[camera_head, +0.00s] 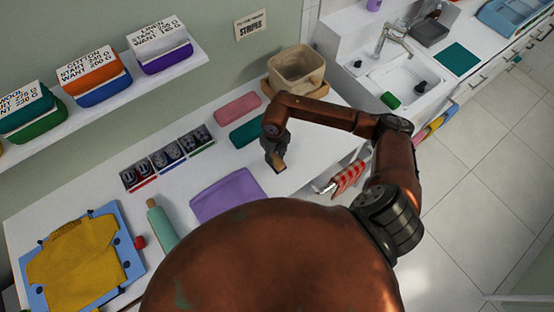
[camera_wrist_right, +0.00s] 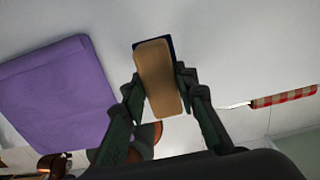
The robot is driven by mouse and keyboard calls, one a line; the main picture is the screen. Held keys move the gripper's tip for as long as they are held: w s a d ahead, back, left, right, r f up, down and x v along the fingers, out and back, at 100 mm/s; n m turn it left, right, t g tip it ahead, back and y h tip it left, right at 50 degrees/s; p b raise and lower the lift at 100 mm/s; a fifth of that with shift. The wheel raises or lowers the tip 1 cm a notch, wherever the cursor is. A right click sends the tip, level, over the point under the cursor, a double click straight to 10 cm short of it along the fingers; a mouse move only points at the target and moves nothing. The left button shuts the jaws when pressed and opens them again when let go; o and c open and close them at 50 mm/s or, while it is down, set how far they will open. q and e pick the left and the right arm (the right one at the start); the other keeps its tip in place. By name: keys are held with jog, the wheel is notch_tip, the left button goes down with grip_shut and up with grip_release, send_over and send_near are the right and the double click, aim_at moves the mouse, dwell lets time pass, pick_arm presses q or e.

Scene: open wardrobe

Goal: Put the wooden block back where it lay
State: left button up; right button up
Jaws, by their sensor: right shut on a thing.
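The wooden block (camera_wrist_right: 160,78) is tan and oblong, with a dark blue layer or thing showing at its far edge. My right gripper (camera_wrist_right: 157,95) is shut on the block, one finger on each side. In the head view the right gripper (camera_head: 276,158) points down over the white counter, with the block (camera_head: 279,161) at its tips near the counter's front edge. Whether the block touches the counter I cannot tell. My left gripper is not in view.
A folded purple cloth (camera_head: 228,196) lies left of the right gripper. Teal (camera_head: 248,133) and pink (camera_head: 237,107) folded cloths lie behind it. A tan basket (camera_head: 297,70) stands at the back. A red-checked handle (camera_head: 348,178) sticks out at the front edge.

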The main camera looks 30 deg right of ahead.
aim_at(277, 155)
jog(key=shift+w+d+f, duration=0.25)
jog(key=shift+d+f, duration=0.1)
jog(key=shift+f, duration=0.15)
jog(key=shift+w+d+f+p, duration=0.1)
jog(key=shift+d+f+p, duration=0.1)
jog(key=shift+f, duration=0.75)
jog(key=shift+w+d+f+p, duration=0.1)
jog(key=shift+f+p, duration=0.1)
jog(key=shift+f, duration=0.75)
jog(key=shift+f, duration=0.15)
jog(key=o, duration=1)
notch_tip(277, 155, up, 12)
jog(key=shift+r+b, duration=0.2)
jog(key=shift+b, duration=0.5)
jog(key=shift+a, duration=0.1)
